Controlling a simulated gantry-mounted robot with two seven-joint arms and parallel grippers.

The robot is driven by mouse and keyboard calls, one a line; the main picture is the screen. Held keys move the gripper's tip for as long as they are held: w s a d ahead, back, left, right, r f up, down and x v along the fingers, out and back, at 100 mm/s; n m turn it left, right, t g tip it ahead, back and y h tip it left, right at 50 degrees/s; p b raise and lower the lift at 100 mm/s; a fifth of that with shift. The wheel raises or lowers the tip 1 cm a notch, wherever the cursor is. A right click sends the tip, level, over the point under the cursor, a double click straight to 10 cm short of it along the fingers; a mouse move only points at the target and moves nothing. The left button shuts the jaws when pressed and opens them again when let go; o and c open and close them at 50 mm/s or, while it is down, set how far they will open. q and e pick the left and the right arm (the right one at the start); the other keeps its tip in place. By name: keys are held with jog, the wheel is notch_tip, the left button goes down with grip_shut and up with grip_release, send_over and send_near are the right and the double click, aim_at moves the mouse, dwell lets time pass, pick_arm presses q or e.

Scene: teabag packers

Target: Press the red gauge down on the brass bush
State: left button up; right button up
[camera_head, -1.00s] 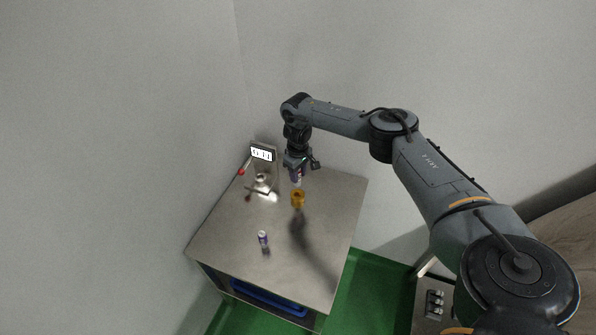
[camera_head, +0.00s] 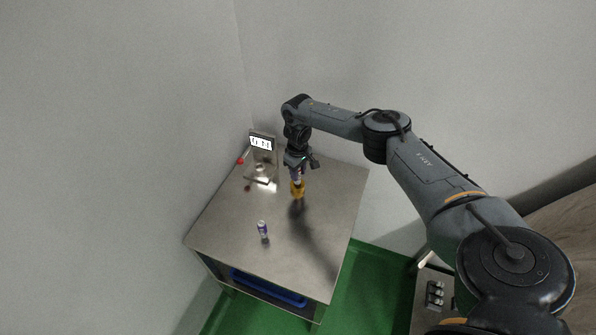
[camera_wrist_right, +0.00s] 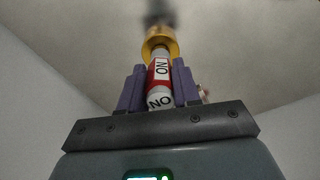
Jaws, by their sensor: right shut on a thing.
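The red gauge (camera_wrist_right: 160,72), a cylinder with a red band, white parts and "NO" lettering, is held between the purple fingers of my right gripper (camera_wrist_right: 158,88). The brass bush (camera_head: 298,190) stands on the metal table, directly under my right gripper (camera_head: 296,175) in the head view. The brass bush (camera_wrist_right: 160,42) also shows in the right wrist view, just beyond the gauge's far end. The gauge's far end meets or enters the bush's opening; how deep it sits I cannot tell. My left gripper is out of view.
A small white and blue cylinder (camera_head: 262,229) stands on the table (camera_head: 225,232) toward the front. A metal stand with a lit display (camera_head: 261,143) is at the back left, with red knobs near it. The table's right side is clear.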

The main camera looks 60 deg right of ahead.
jog(key=shift+p, duration=0.3)
dwell(0.6)
dwell(0.5)
jog(key=shift+f+b, duration=0.3)
jog(key=shift+f, duration=0.25)
dwell(0.4)
dwell(0.5)
jog(key=shift+r, duration=0.1)
dwell(0.5)
jog(key=shift+r+p, duration=0.15)
jog(key=shift+p, duration=0.2)
notch_tip(320, 180, up, 4)
jog(key=p, duration=0.4)
jog(key=shift+r+p, duration=0.75)
jog(key=shift+p, duration=0.25)
